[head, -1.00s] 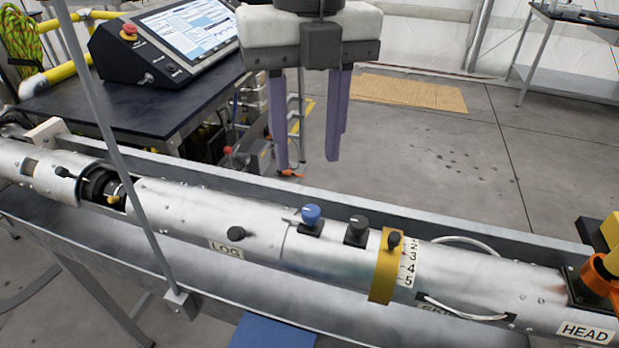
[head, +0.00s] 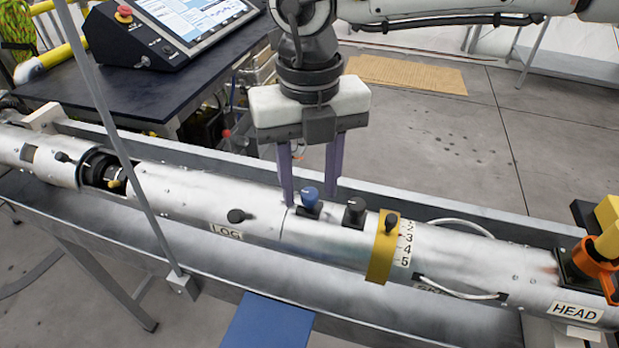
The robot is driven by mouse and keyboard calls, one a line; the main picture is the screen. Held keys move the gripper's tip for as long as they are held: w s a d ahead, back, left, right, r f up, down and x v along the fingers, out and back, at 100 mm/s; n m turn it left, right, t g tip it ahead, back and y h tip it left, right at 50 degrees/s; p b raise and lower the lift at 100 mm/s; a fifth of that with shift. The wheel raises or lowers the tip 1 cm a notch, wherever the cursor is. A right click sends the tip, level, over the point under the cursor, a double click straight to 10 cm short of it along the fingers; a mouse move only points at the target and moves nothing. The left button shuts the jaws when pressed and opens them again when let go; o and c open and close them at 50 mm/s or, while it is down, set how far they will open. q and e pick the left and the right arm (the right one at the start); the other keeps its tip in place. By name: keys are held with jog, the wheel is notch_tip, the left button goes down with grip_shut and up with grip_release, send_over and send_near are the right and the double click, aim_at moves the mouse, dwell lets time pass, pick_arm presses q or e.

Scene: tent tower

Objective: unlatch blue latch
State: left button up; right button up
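The blue latch (head: 310,199) is a blue knob on a dark base on top of the silver tube (head: 190,196), near the middle of the head view. A black knob (head: 354,212) of similar shape stands just to its right. My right gripper (head: 310,197) points down, its two purple fingers apart, one on the left of the blue latch and one on its right, slightly behind it. The gripper is open with nothing between its fingers that it visibly grips. Whether a finger touches the latch I cannot tell. My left gripper is out of view.
A yellow band (head: 381,258) with a black knob and a number scale circles the tube further right. A thin grey post (head: 130,160) rises in front on the left. A desk (head: 165,88) with a screen console (head: 175,35) stands behind. An orange clamp (head: 597,262) is at the right end.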

grip_shut()
jog(key=shift+n, duration=0.3)
jog(key=shift+f+n+b, duration=0.1)
jog(key=shift+n+b, duration=0.55)
jog(key=shift+n, duration=0.35)
jog(key=n+b, duration=0.1)
jog(key=n, duration=0.2)
jog(key=shift+n, duration=0.3)
jog(key=n+b, duration=0.1)
jog(key=n, duration=1)
jog(key=shift+n, duration=0.3)
